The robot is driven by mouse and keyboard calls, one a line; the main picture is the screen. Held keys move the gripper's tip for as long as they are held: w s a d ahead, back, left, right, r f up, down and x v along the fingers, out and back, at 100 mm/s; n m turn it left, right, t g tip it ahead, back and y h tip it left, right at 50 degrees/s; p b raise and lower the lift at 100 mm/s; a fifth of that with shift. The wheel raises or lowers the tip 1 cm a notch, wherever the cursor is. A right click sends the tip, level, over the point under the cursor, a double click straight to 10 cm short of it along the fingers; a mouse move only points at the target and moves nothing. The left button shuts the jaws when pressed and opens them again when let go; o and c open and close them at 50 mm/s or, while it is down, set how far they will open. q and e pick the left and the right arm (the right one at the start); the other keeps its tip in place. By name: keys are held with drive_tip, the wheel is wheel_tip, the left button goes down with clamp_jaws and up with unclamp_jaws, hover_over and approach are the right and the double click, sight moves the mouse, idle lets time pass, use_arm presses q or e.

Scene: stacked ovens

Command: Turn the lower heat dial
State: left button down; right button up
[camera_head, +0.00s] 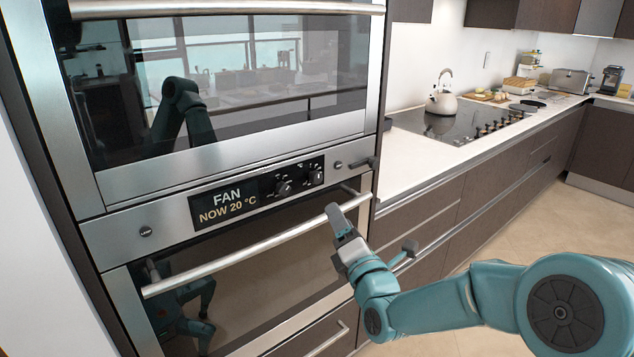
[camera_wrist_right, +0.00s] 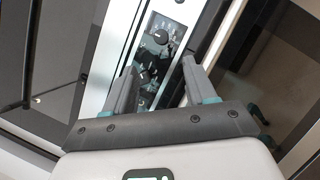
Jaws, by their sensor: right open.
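Two dark round dials sit on the black part of the steel control panel (camera_head: 182,213). The left dial (camera_head: 284,187) is nearer the display, which reads "FAN NOW 20 °C", and the right dial (camera_head: 316,176) is beside it. I cannot tell which one sets the heat. My right gripper (camera_head: 339,218) is in front of the lower oven, below and right of the dials. In the wrist view my right gripper (camera_wrist_right: 158,70) is open and empty, with one dial (camera_wrist_right: 160,37) showing ahead of its fingers and another (camera_wrist_right: 143,75) between them. My left gripper is not in view.
The lower oven's bar handle (camera_head: 255,246) runs across just below the panel, close to my right gripper. The upper oven (camera_head: 230,85) is above the panel. To the right is a counter (camera_head: 425,155) with a hob and kettle (camera_head: 441,97). The floor at right is clear.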

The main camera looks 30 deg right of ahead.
sight(318, 179)
drive_tip(key=p+x, duration=0.2)
drive_tip(key=x, duration=1.2)
drive_tip(key=shift+a+f+p, duration=0.1)
drive_tip(key=shift+f+p, duration=0.05)
drive_tip(key=shift+p, duration=0.25)
clamp_jaws()
